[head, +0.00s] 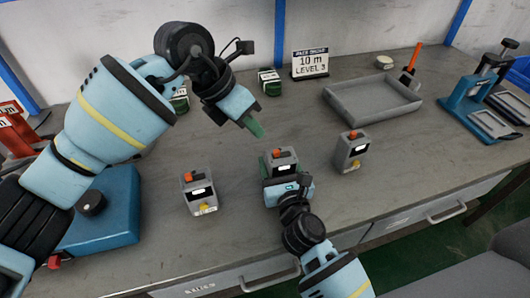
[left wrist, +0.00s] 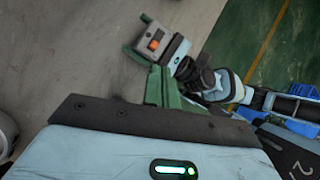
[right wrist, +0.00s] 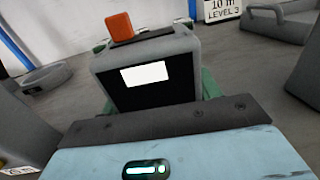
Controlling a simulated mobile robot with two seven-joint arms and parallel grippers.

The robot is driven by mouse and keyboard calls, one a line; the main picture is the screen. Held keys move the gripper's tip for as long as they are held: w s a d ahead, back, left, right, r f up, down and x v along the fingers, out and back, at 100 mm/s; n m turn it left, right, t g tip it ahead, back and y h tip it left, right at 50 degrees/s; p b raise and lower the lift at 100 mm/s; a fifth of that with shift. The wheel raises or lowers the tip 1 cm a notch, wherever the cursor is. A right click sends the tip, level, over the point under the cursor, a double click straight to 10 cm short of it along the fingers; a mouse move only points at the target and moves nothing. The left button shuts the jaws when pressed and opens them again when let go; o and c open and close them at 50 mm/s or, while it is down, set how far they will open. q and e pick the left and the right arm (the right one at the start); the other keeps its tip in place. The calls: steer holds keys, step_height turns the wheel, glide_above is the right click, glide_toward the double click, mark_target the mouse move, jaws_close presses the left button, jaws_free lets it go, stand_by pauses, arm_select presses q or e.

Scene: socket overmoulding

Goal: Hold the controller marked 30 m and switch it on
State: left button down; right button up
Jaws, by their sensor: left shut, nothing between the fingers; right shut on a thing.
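Three grey controllers with orange switches stand on the bench: a left one (head: 198,192), a middle one (head: 281,160) and a right one (head: 350,151). Their range markings are not legible. My right gripper (head: 285,182) is shut on the middle controller, which also shows in the right wrist view (right wrist: 150,72). Its orange switch (right wrist: 119,26) is on top and also shows in the left wrist view (left wrist: 155,40); whether it is on cannot be told. My left gripper (head: 256,129) is shut and empty, above and behind the middle controller, apart from it.
A sign (head: 310,63) reading "10 m LEVEL 3" stands at the back. A grey tray (head: 372,112) lies behind the right controller. A blue clamp device (head: 470,110) is at far right, a blue box (head: 110,215) at left. Bench is clear between the controllers.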

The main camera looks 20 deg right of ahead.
arm_select(q)
steer(key=a+f+n+h, duration=0.1)
steer(key=a+n+h, duration=0.1)
steer(key=a+n, duration=0.1)
steer(key=a+f+n+h, duration=0.1)
steer(key=a+n+h, duration=0.1)
steer(key=n, duration=0.3)
steer(key=w+a+f+n+h, duration=0.1)
steer(key=a+n, duration=0.3)
steer(key=a, duration=0.1)
steer(key=shift+w+f+h, duration=0.1)
steer(key=shift+f+h, duration=0.05)
steer(key=shift+h, duration=0.25)
steer(key=shift+w+a+f+n, duration=0.1)
steer(key=shift+a+n, duration=0.55)
steer(key=shift+n, duration=0.05)
steer(key=shift+d, duration=0.15)
glide_toward(274, 154)
step_height(274, 154, down, 3)
steer(key=d, duration=0.4)
steer(key=shift+d+f, duration=0.1)
steer(key=shift+f, duration=0.25)
steer(key=shift+d, duration=0.55)
